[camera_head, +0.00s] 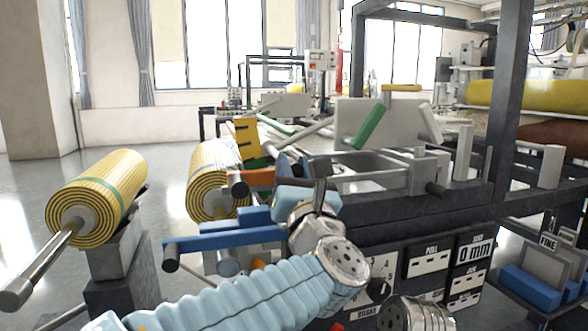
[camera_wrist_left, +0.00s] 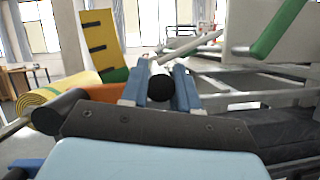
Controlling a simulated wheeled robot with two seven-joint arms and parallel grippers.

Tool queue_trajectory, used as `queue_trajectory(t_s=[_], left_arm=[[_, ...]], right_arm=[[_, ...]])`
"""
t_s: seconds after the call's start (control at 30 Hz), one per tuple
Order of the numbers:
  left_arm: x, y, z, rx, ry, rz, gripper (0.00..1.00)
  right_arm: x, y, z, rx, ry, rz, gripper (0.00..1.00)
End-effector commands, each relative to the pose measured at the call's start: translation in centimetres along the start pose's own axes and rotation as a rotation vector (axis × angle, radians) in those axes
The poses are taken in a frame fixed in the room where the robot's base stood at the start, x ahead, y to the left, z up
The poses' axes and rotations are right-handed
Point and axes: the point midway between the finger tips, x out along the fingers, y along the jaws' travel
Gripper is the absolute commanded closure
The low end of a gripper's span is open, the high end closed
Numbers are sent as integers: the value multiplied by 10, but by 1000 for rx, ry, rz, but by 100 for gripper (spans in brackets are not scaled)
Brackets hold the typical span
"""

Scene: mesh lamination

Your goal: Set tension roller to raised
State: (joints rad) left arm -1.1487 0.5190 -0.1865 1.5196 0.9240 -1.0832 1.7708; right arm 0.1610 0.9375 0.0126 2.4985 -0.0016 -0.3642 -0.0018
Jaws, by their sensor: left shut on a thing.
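My left gripper (camera_head: 290,165) reaches over the machine's near side, its blue fingers pointing away from me. In the left wrist view the fingers (camera_wrist_left: 160,82) are closed on a round black knob (camera_wrist_left: 160,88). The body of whatever bears the knob is mostly hidden by the gripper. Left of the fingers is an orange bar (camera_head: 258,177) with a black end (camera_head: 238,188). Behind it stands a yellow and green plate (camera_head: 245,135) with black marks, also in the left wrist view (camera_wrist_left: 101,42). I cannot tell which part is the tension roller.
A yellow striped roll (camera_head: 100,195) sits at left on a grey stand, and another roll (camera_head: 205,175) is behind. A blue bar (camera_head: 225,240) lies below my gripper. A green-handled lever (camera_head: 369,126) stands to the right. A panel (camera_head: 473,253) reads 0 mm.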

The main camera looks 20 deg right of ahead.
Motion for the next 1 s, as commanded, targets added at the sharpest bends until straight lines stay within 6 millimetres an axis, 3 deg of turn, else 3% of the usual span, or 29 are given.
queue_trajectory(t_s=[0.17,0.3,0.37,0.8,0.83,1.0], left_arm=[[14,21,32,115,-4,-45,100],[28,36,66,260,-6,-102,100],[30,38,74,303,-8,-120,100],[31,38,77,363,-8,-146,100],[31,38,77,364,-7,-146,67],[30,37,76,364,-5,-148,45]], right_arm=[[-12,-7,1,-3,-4,-3,100],[-33,-21,4,-12,-12,-12,100],[-39,-24,4,-14,-14,-14,100],[-41,-26,5,-15,-17,-16,100],[-41,-26,5,-15,-17,-16,100],[-41,-26,5,-15,-17,-16,100]])
